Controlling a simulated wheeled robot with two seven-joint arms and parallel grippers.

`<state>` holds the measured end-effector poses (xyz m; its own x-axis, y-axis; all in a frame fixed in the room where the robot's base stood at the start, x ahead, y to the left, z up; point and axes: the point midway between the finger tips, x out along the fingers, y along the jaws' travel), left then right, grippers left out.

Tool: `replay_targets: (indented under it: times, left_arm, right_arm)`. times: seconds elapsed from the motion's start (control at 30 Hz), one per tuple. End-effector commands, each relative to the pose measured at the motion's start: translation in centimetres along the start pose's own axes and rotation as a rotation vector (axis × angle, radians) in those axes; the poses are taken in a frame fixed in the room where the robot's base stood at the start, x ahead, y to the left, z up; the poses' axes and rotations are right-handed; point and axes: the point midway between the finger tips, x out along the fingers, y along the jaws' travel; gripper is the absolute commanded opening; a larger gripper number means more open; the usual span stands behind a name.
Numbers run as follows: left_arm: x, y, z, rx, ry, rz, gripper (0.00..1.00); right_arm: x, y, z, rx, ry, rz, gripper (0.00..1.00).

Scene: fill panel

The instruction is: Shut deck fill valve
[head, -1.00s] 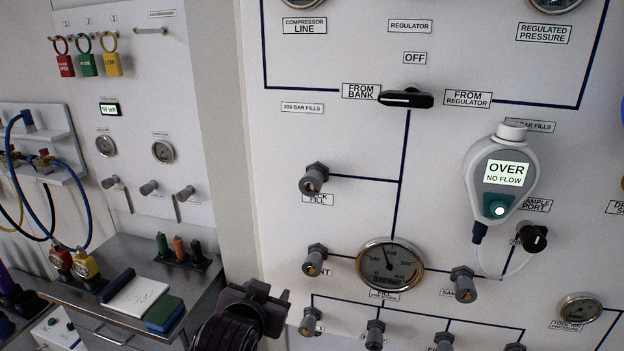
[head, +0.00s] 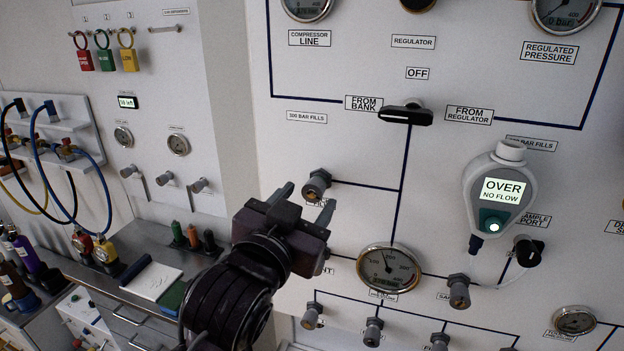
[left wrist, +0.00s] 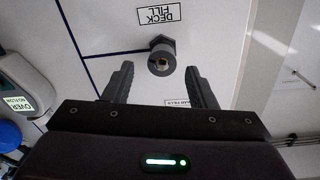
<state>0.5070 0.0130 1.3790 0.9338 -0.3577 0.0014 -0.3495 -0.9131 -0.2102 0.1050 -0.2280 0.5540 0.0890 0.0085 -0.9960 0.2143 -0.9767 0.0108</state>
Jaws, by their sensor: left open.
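The deck fill valve (head: 317,184) is a grey knob on the white panel, left of centre. In the left wrist view the valve (left wrist: 162,58) sits beside its "DECK FILL" label, which appears upside down. My left gripper (head: 308,203) is just in front of the panel at the valve, partly hiding its label in the head view. In the left wrist view the open fingers (left wrist: 158,82) stand to either side of and short of the valve, with nothing between them. My right gripper is not in view.
A pressure gauge (head: 389,269) and more grey valves (head: 459,291) lie below and right. A handheld analyser (head: 500,193) reading "OVER NO FLOW" hangs at right. A black selector handle (head: 405,115) is above. A steel bench (head: 130,292) stands left.

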Motion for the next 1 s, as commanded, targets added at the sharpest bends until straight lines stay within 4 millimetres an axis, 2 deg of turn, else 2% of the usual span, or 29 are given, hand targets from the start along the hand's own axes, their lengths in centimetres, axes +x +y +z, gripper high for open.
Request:
replay_targets:
  times: [0.03,0.2,0.53,0.87,1.0]
  left_arm:
    - [0.8,-0.1,-0.3,-0.001,-0.005,-0.001,0.52]
    - [2.6,-0.1,-0.1,0.000,-0.001,0.000,0.52]
    - [3.0,0.0,0.1,-0.001,-0.001,0.000,0.52]
    - [3.0,0.0,0.1,-0.001,-0.001,0.000,0.10]
    - [3.0,0.0,0.1,0.002,-0.001,0.000,0.07]
  right_arm:
    - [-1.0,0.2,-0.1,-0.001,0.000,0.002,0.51]
    - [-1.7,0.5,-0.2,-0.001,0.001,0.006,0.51]
    - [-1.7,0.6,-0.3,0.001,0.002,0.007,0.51]
    - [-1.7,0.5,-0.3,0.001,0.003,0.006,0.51]
    - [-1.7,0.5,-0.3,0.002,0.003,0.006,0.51]
